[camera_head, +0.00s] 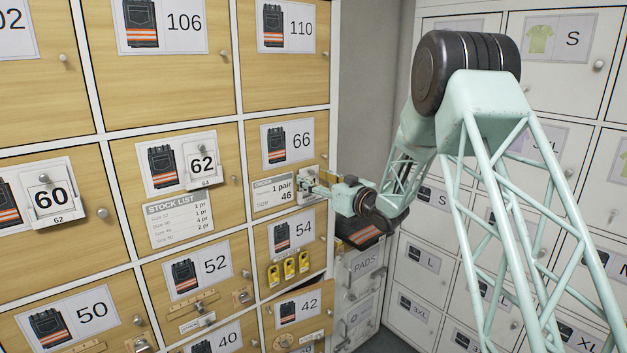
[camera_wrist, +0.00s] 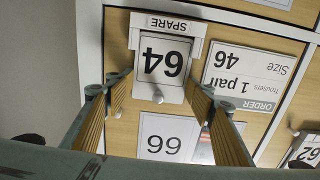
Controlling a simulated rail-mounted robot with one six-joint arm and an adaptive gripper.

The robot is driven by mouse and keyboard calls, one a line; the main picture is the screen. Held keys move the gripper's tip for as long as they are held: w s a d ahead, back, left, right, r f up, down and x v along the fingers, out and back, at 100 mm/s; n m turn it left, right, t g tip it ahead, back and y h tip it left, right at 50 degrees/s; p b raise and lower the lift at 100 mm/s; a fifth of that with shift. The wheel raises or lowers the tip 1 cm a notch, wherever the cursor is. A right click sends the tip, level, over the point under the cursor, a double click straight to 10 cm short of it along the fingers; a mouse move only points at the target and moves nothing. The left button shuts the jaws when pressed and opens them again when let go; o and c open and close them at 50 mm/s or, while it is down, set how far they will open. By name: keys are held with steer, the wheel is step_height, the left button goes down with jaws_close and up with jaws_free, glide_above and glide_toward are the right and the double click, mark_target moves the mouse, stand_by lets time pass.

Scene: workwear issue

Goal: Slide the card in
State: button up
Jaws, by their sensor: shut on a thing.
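The white card marked 64 (camera_wrist: 163,60) has a small round knob near its edge and appears upside down in the wrist view. It is at a white holder labelled SPARE (camera_wrist: 167,24) on the wooden door marked 66 (camera_head: 288,139). How deep it sits in the holder I cannot tell. My gripper (camera_wrist: 158,84) is shut on the card, one finger at each side. In the head view my gripper (camera_head: 314,187) reaches that door from the right and mostly hides the card.
An order sheet (camera_wrist: 246,76) reading 1 pair, size 46 is beside the holder. Cards marked 62 (camera_head: 202,166) and 60 (camera_head: 51,199) hang on doors to the left. White lockers (camera_head: 432,262) stand at right.

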steer(key=shift+f, duration=0.1)
stand_by(0.4)
steer(key=o, duration=0.9)
steer(key=shift+s+d, duration=0.1)
steer(key=v, duration=1.1)
steer(key=shift+s+d, duration=0.2)
steer(key=shift+s, duration=0.15)
